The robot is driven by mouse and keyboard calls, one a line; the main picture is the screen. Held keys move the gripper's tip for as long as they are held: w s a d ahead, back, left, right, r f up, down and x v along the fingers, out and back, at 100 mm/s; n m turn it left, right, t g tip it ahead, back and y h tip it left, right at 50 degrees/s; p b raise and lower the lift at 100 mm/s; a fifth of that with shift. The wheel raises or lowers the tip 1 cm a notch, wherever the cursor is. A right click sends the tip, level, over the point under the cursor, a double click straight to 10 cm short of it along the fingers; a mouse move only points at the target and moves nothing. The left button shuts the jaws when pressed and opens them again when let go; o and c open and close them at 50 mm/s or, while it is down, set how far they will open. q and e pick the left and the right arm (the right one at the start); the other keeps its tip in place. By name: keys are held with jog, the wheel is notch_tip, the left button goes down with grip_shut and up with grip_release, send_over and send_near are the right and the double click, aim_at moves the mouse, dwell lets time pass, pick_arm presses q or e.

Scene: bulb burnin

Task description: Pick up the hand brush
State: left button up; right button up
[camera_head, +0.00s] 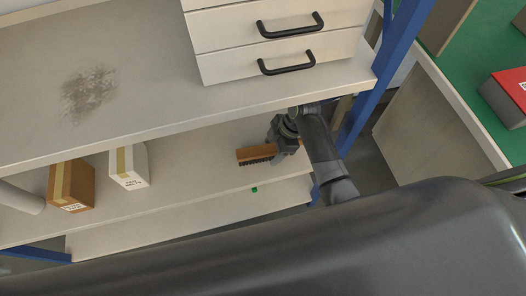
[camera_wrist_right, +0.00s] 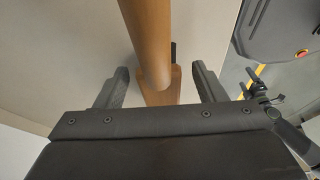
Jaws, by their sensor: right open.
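The hand brush (camera_head: 257,153), with a brown wooden body and dark bristles, lies on the lower shelf board below the drawers. My right gripper (camera_head: 278,146) is at the brush's right end, with the arm reaching in from the right. In the right wrist view the brush's wooden part (camera_wrist_right: 150,40) runs between the two fingers of my right gripper (camera_wrist_right: 160,75). The fingers are open, with a gap on each side of the wood. The brush's right end is hidden by the gripper in the head view. My left gripper is not in view.
A brown box (camera_head: 71,186) and a white box (camera_head: 129,167) stand left on the lower shelf (camera_head: 195,165). The upper worktop (camera_head: 150,55) overhangs it, with a dark smudge and a drawer unit (camera_head: 240,30). A blue post (camera_head: 385,75) stands right of the arm.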

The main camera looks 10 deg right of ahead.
aim_at(268, 149)
jog(key=shift+c, duration=0.4)
jog(key=c, duration=1.1)
jog(key=shift+o, duration=0.2)
jog(key=shift+r, duration=0.15)
jog(key=shift+r, duration=0.6)
notch_tip(268, 149, up, 3)
jog(key=shift+f+p, duration=0.2)
jog(key=shift+p, duration=0.35)
jog(key=s+p, duration=0.1)
jog(key=s, duration=1.7)
jog(key=shift+d+f, duration=0.25)
jog(key=shift+d, duration=0.1)
